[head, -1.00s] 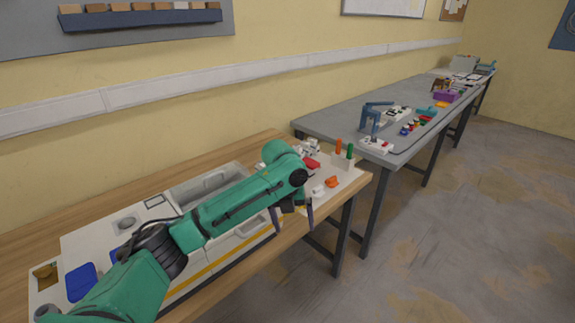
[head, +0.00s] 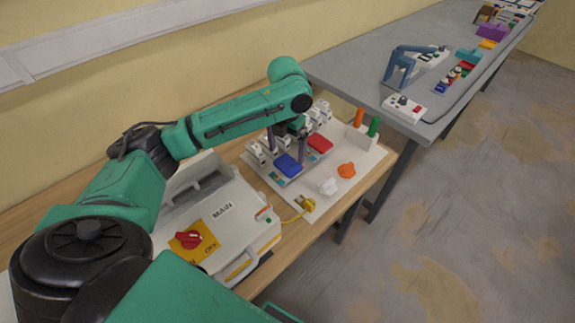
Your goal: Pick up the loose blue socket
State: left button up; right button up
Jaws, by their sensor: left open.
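A blue block-like piece (head: 288,165), which looks like the blue socket, lies on the white board (head: 267,184) in the head view. I cannot tell whether it is loose or fixed there. My left gripper (head: 286,147) points down just above and behind it, with its two dark fingers apart and nothing seen between them. I cannot tell whether the fingertips touch the piece. My left arm hides part of the area behind. My right gripper is not in view.
A red piece (head: 320,143) lies to the right of the blue one, near white modules (head: 256,153). Orange (head: 346,170) and white (head: 327,186) parts lie in front. Orange and green upright pieces stand in a white holder (head: 356,137). A white case with a red knob (head: 188,239) is at left.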

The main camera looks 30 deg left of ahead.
aim_at(287, 164)
pick_arm(q)
jog(key=f, duration=0.3)
jog(key=shift+w+a, duration=0.3)
jog(key=shift+w, duration=0.05)
jog(key=f, duration=0.1)
jog(key=f+p, duration=0.1)
jog(key=f, duration=0.2)
jog(key=shift+w+f+p, duration=0.25)
jog(key=shift+f+p, duration=0.1)
jog(key=shift+p, duration=0.05)
jog(key=shift+s+d+f, duration=0.1)
jog(key=shift+f, duration=0.15)
jog(key=c, duration=1.5)
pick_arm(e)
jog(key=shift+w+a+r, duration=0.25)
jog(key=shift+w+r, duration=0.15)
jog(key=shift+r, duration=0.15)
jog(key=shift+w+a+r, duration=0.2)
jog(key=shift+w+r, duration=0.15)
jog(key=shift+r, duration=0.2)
